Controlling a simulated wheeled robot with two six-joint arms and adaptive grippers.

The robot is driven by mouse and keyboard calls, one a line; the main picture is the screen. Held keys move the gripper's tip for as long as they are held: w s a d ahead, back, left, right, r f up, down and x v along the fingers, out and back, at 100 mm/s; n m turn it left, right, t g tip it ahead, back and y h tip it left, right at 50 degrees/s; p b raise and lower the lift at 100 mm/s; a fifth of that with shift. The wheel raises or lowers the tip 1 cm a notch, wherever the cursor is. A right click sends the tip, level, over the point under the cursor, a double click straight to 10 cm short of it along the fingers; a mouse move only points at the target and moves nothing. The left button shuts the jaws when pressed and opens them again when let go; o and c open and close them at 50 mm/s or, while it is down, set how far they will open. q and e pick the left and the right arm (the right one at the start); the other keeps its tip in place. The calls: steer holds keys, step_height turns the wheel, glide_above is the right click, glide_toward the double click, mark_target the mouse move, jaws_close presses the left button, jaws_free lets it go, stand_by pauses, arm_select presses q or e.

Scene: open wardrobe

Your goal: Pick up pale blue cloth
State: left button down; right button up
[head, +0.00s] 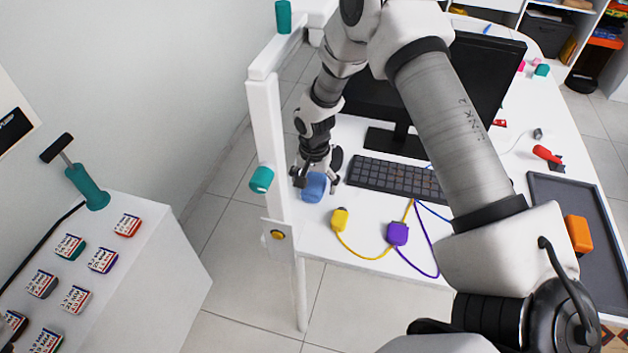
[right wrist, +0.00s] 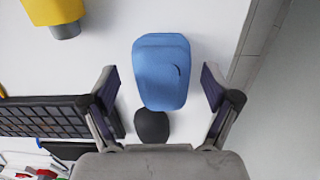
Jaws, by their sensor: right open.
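The pale blue cloth (head: 314,187) is a compact, folded-looking blue bundle on the white desk, left of the keyboard. It also shows in the right wrist view (right wrist: 162,62), near the middle, with a crease on its right side. My right gripper (head: 317,177) points down over the cloth. In the right wrist view my right gripper (right wrist: 158,88) is open, one finger to each side of the cloth's near end, with gaps between fingers and cloth. The height of the fingers above the desk is hard to tell. My left gripper is not in view.
The keyboard (head: 394,178) lies right of the cloth, and a dark rounded object (right wrist: 152,126) sits close to it. A yellow object (head: 340,219) and a purple one (head: 397,234) with cords lie in front. A white post (head: 268,140) stands left at the desk's edge.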

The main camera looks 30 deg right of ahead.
steer(key=shift+w+f, duration=0.35)
steer(key=shift+f, duration=0.3)
steer(key=shift+s+r, duration=0.25)
steer(key=shift+s, duration=0.1)
steer(key=c, duration=1.2)
steer(key=shift+c, duration=0.2)
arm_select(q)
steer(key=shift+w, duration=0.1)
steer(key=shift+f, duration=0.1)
arm_select(e)
steer(key=shift+w, duration=0.1)
